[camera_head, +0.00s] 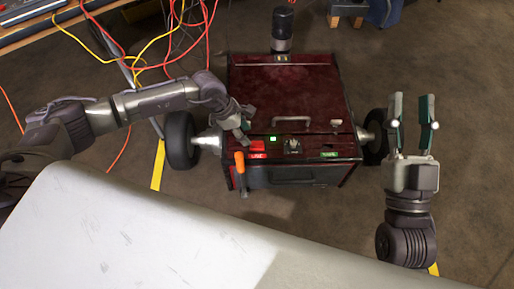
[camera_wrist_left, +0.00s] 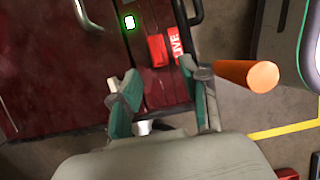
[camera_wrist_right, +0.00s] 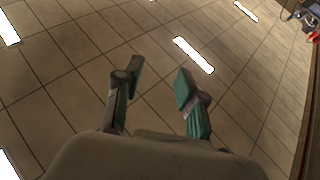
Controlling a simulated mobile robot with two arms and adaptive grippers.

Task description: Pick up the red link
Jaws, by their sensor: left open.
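The red link (camera_head: 258,145) sits at the front edge of the dark red machine's top, by the LIVE label. It also shows in the left wrist view (camera_wrist_left: 157,50) as a small red block, just beyond my left fingers. My left gripper (camera_head: 244,136) is above the machine's front left part, close to the link. In the left wrist view its fingers (camera_wrist_left: 166,88) are apart, with nothing between them. My right gripper (camera_head: 412,112) is open and empty, pointing up to the right of the machine; its spread fingers show in the right wrist view (camera_wrist_right: 158,80).
An orange-handled lever (camera_head: 240,163) stands just beside the link, near my left gripper. The dark red machine (camera_head: 300,92) has a green light (camera_head: 273,139), a metal handle (camera_head: 291,120) and a green label (camera_head: 328,155). A light panel (camera_head: 130,230) fills the foreground. Cables hang at upper left.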

